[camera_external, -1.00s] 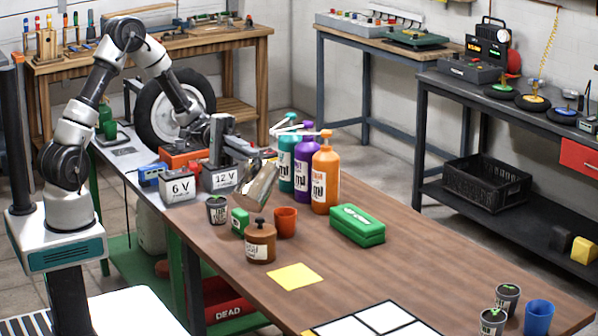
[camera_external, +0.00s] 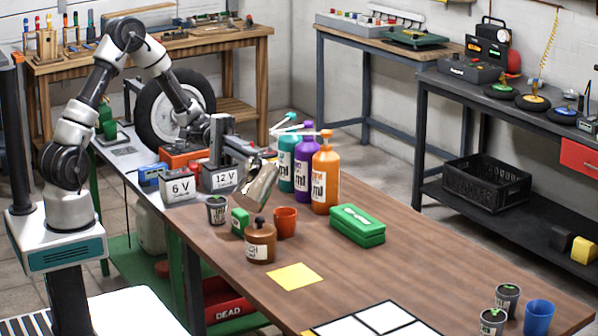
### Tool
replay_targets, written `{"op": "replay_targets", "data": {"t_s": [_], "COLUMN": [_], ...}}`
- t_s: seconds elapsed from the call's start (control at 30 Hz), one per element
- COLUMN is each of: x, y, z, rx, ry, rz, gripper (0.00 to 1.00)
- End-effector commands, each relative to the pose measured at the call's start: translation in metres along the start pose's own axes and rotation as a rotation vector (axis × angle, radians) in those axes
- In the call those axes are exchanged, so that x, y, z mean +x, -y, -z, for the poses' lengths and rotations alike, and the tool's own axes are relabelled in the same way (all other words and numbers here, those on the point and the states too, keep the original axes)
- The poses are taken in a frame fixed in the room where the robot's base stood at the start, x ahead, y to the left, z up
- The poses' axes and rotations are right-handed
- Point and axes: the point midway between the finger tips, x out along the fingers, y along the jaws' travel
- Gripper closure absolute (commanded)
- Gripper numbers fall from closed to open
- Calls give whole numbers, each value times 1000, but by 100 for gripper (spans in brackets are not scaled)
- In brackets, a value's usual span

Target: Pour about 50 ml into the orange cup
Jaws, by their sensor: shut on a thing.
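My gripper (camera_external: 257,160) is shut on a shiny metal pitcher (camera_external: 259,188) and holds it tilted in the air above the table. The orange cup (camera_external: 286,222) stands upright on the table, just below and to the right of the pitcher in the picture. The pitcher's lower end is close to the cup's left rim in the picture. I cannot tell whether it is over the cup's mouth. No stream of liquid can be made out, and the insides of the pitcher and cup are too small to read.
A brown lidded jar (camera_external: 261,245) and a green box (camera_external: 240,222) stand left of the cup. Teal, purple and orange pump bottles (camera_external: 325,185) stand behind it. A green case (camera_external: 357,226) lies to the right. The table (camera_external: 400,270) is clear in its middle right.

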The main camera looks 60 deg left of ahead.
Motion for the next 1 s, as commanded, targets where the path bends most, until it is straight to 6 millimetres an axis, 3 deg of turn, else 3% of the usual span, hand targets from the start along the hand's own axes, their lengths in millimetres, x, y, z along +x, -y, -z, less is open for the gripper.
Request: {"op": "replay_targets", "data": {"t_s": [0.3,0.77,1.0], "x": [1,7,14], "y": [1,28,18], "z": [-3,-18,-37], "rx": [42,310,473], "ry": [-1,-9,-16], "rz": [14,112,170], "gripper": [100,100,100]}}
